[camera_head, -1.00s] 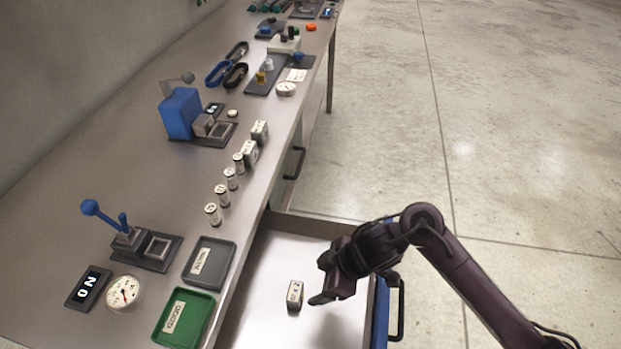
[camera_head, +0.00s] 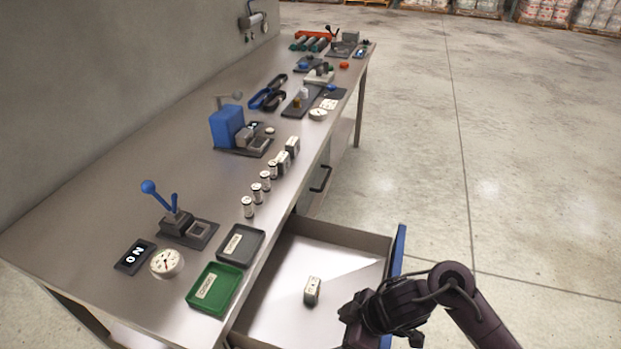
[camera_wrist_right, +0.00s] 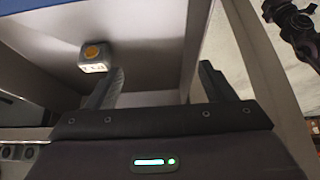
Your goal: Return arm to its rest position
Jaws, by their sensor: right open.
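My right gripper (camera_head: 352,336) is at the lower right of the head view, over the front right part of the open drawer (camera_head: 352,237). In the right wrist view its two fingers (camera_wrist_right: 165,88) stand wide apart with nothing between them. A small white block with dark marks (camera_head: 312,291) lies in the drawer, left of the gripper and apart from it. The block also shows in the right wrist view (camera_wrist_right: 94,58), beyond the left finger, with an orange round spot on one face. My left gripper is not in view.
The bench holds a green tray (camera_head: 233,283), a grey tray (camera_head: 257,243), a blue lever device (camera_head: 175,222), a dial (camera_head: 166,263) and a row of small cylinders (camera_head: 257,193). A blue box device (camera_head: 227,126) stands farther back. The floor at right is clear.

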